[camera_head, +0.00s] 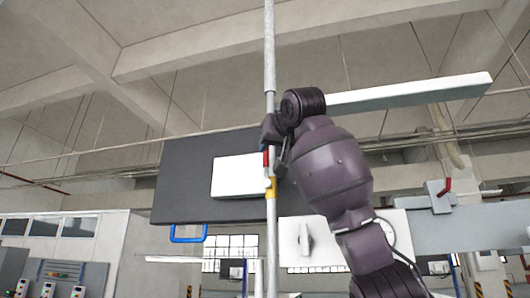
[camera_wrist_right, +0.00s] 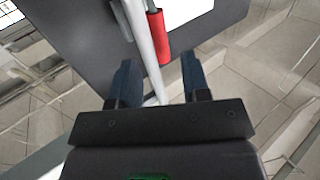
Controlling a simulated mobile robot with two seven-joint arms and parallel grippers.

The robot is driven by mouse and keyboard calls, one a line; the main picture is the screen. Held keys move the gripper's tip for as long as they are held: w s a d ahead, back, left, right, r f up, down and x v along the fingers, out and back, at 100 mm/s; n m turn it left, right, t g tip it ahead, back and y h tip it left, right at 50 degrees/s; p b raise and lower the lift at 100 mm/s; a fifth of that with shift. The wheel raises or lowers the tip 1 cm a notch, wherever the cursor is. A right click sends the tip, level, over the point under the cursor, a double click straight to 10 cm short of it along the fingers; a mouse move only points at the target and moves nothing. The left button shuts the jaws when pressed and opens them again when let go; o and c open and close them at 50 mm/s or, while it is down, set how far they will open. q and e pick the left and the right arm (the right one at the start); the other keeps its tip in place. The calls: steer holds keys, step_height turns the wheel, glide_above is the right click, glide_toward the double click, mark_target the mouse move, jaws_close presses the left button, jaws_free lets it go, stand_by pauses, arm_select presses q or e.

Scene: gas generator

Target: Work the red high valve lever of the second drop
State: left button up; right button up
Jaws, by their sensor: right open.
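A grey vertical drop pipe (camera_head: 270,60) runs down the middle of the head view. On it are a red valve lever (camera_head: 266,158), hanging along the pipe, and a yellow fitting (camera_head: 271,187) just below. My right gripper (camera_head: 277,146) is open beside the lever, partly hidden by my own wrist. In the right wrist view the red lever (camera_wrist_right: 159,38) lies just past the fingertips, in line with the gap between the fingers (camera_wrist_right: 158,72), with the pipe (camera_wrist_right: 143,40) close on its left. I see no finger closed on it. My left gripper is not in view.
A dark panel (camera_head: 180,190) with a white plate stands behind the pipe, with a blue handle (camera_head: 188,234) below. Another red lever (camera_head: 446,186) is on a grey box at right. A white plate with a knob (camera_head: 304,240) is at lower right of the pipe.

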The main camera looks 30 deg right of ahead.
mark_target(267, 152)
steer(key=p+x, duration=0.2)
steer(key=x, duration=0.4)
steer(key=shift+w, duration=0.1)
jaws_close()
